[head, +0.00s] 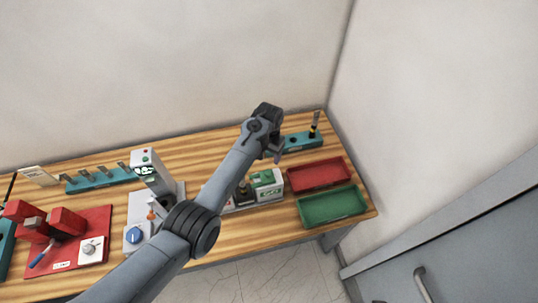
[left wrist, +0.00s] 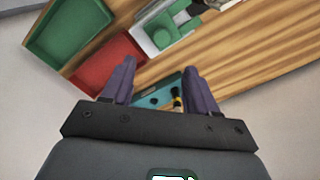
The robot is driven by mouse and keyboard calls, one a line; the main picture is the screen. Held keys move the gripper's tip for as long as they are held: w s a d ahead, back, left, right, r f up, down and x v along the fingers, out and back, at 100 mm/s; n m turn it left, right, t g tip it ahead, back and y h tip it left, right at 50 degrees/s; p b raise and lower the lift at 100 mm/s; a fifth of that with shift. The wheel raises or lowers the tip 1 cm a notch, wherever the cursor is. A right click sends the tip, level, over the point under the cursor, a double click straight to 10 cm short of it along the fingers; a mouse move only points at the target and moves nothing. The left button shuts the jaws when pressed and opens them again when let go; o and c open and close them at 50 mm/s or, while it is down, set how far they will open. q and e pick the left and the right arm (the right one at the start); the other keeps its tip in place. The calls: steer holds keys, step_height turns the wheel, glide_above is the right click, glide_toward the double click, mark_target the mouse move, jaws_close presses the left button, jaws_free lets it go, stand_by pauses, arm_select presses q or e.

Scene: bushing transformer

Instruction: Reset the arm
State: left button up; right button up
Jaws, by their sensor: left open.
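My left arm (head: 225,178) reaches across the head view from the lower left toward the back right of the table. My left gripper (head: 276,152) is above the back of the table, close to a teal holder (head: 300,141) in that view. In the left wrist view the two fingers of my left gripper (left wrist: 158,82) are apart, with nothing held between them. The teal holder also shows beyond and between the fingers (left wrist: 172,90), with a dark and yellow bushing (left wrist: 177,97) upright in it. My right gripper is not in view.
A red tray (head: 319,175) and a green tray (head: 331,206) lie at the table's right end. A white and green device (head: 266,183), a tall white unit (head: 146,165), a teal rack (head: 100,180) and a red base (head: 95,225) stand further left. Walls close the back and right.

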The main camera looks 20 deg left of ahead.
arm_select(q)
steer(key=shift+f, duration=0.1)
steer(key=s+a+f+g, duration=0.1)
steer(key=s+f, duration=0.7)
steer(key=s, duration=0.1)
steer(key=s+a+f+g, duration=0.1)
steer(key=s+a+f, duration=0.1)
steer(key=s+f, duration=0.6)
steer(key=s+a+f+g, duration=0.2)
steer(key=s+f, duration=0.6)
steer(key=s, duration=0.3)
steer(key=shift+f, duration=0.25)
steer(key=s+a+r+t, duration=0.1)
steer(key=s+a+r, duration=0.15)
steer(key=s, duration=1.15)
steer(key=w+r+t, duration=0.1)
steer(key=r+t, duration=0.2)
steer(key=r, duration=0.8)
steer(key=w+d+r+t, duration=0.1)
steer(key=w+r+t, duration=0.1)
steer(key=r, duration=1)
steer(key=shift+r+n+t, duration=0.2)
steer(key=shift+n+t, duration=0.1)
steer(key=shift+t, duration=0.5)
